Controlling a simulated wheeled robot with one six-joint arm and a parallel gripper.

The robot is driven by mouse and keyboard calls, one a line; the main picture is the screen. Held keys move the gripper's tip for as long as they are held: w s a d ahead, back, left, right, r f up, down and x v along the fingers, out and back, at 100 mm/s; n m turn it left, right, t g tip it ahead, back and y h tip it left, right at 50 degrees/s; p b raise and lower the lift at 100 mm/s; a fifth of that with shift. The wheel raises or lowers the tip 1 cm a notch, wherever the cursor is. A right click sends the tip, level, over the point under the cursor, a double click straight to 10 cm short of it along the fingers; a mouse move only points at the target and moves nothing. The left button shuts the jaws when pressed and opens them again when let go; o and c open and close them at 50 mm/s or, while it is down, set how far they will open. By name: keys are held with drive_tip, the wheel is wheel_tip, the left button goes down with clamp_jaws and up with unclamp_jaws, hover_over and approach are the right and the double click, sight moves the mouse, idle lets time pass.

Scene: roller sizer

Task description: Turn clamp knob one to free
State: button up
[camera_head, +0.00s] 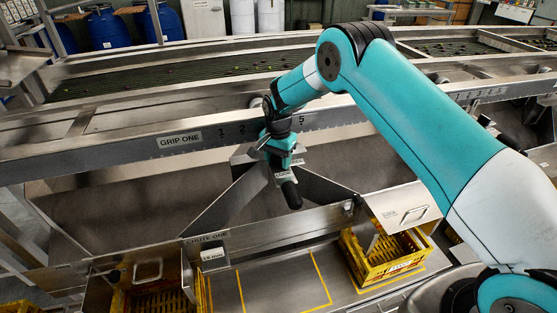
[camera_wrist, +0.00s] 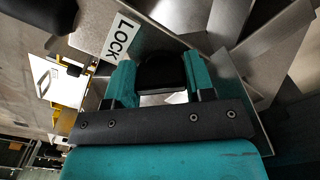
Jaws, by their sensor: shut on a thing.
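My gripper (camera_head: 280,152) is at the front rail of the sizer, near the scale mark 5. In the wrist view its two teal fingers (camera_wrist: 161,82) are closed on a black knob (camera_wrist: 163,70), taken as clamp knob one. A white label reading LOCK (camera_wrist: 120,37) is beside the knob, up and to the left. In the head view my gripper mostly hides the knob. A black handle (camera_head: 291,194) hangs just below my gripper, next to a small label. I cannot tell how far the knob is turned.
The long steel rail bears a GRIP ONE plate (camera_head: 179,139). Below are slanted chute plates and a CHUTE ONE sign (camera_head: 207,238). Yellow crates stand at the lower right (camera_head: 389,268) and lower left (camera_head: 158,301). Yellow lines mark bare steel between them. Blue drums (camera_head: 106,28) stand behind.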

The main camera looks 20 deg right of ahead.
sight(279, 157)
drive_tip(key=n+b, duration=0.2)
drive_tip(key=n, duration=0.2)
drive_tip(key=n+b, duration=0.1)
drive_tip(key=n, duration=0.3)
drive_tip(key=shift+d+n, duration=0.15)
drive_tip(key=shift+n, duration=0.25)
drive_tip(key=shift+r, duration=0.1)
idle(0.4)
drive_tip(key=o, duration=0.9)
wheel_tip(279, 157, up, 17)
drive_tip(key=shift+r+b, duration=0.2)
drive_tip(key=shift+b, duration=1.05)
drive_tip(key=shift+s, duration=0.1)
